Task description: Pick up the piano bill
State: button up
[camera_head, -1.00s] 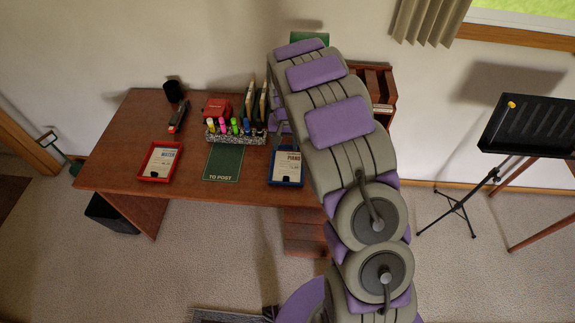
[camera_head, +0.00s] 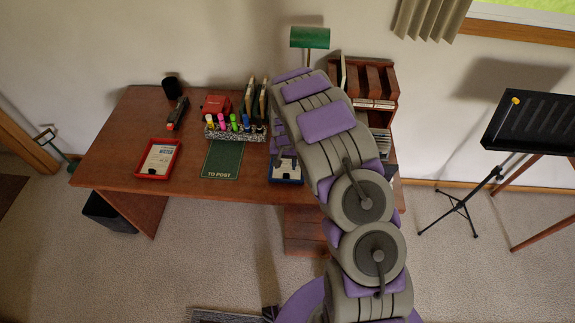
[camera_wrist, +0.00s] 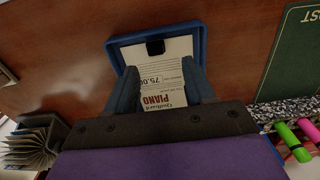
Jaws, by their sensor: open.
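The piano bill (camera_wrist: 165,78) is a white paper reading "PIANO" and "75.00", lying in a blue tray (camera_wrist: 150,36). It appears upside down in the wrist view, with a dark clip at the tray's edge. In the head view the bill (camera_head: 287,167) and tray (camera_head: 285,181) are at the desk's front edge, partly hidden by my arm. My gripper (camera_wrist: 160,72) is open, its two fingers on either side of the bill, over the tray. I cannot tell whether they touch the paper.
The desk (camera_head: 120,140) holds a red tray (camera_head: 154,176) with another bill, a green "TO POST" mat (camera_head: 222,160) and a speckled pen holder (camera_head: 235,134). A green lamp (camera_head: 310,38) and wooden file rack (camera_head: 385,75) stand behind my arm. A music stand (camera_head: 527,122) is at right.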

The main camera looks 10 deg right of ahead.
aim_at(286, 173)
notch_tip(286, 173, down, 5)
jog(key=shift+s+d+b, duration=0.15)
jog(key=shift+b, duration=0.6)
jog(key=shift+r, duration=0.1)
grip_shut()
